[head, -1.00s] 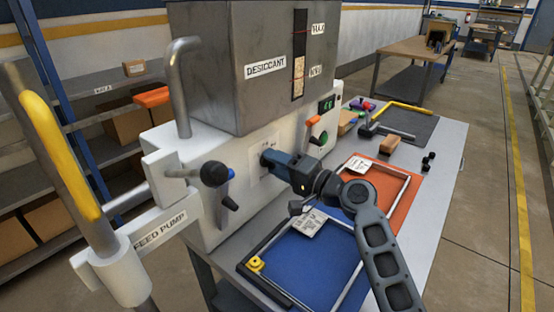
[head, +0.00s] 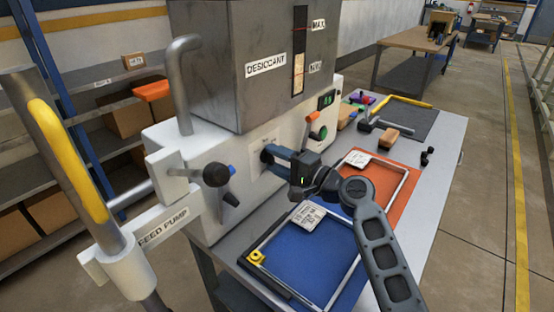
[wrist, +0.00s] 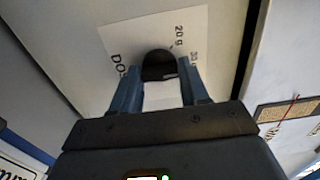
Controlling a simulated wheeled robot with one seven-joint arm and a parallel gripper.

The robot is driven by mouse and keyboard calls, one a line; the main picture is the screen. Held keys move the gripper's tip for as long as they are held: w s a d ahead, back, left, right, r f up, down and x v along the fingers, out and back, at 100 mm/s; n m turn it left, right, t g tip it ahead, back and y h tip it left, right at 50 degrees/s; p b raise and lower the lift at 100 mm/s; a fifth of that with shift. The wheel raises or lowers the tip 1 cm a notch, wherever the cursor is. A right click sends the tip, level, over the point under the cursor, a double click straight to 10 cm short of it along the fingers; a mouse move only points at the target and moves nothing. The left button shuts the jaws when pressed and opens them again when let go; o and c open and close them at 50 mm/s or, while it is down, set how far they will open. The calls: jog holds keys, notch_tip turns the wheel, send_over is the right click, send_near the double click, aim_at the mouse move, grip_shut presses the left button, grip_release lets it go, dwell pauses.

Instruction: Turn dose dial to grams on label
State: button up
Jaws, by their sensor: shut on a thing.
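The black dose dial (wrist: 158,64) sits on a white plate (wrist: 118,40) on the machine's front. The plate reads "DOS…", "20 g" and another partly legible gram mark in the wrist view. My gripper (head: 271,155) is shut on the dial, with a blue finger on each side of it. In the wrist view my gripper (wrist: 160,72) hides the lower part of the plate, and I cannot tell which mark the dial points to.
The desiccant hopper (head: 240,65) stands above the dial. A feed pump lever (head: 216,174) with a black knob is left of it. The blue tray (head: 310,262) and orange tray (head: 392,185) lie below on the bench.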

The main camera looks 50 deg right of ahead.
jog(key=o, duration=1.1)
jog(key=shift+c, duration=0.2)
jog(key=shift+s, duration=0.1)
jog(key=s+b, duration=0.1)
jog(key=s, duration=0.6)
jog(key=shift+s+d+b, duration=0.2)
jog(key=shift+s+b, duration=0.15)
jog(key=shift+b, duration=0.05)
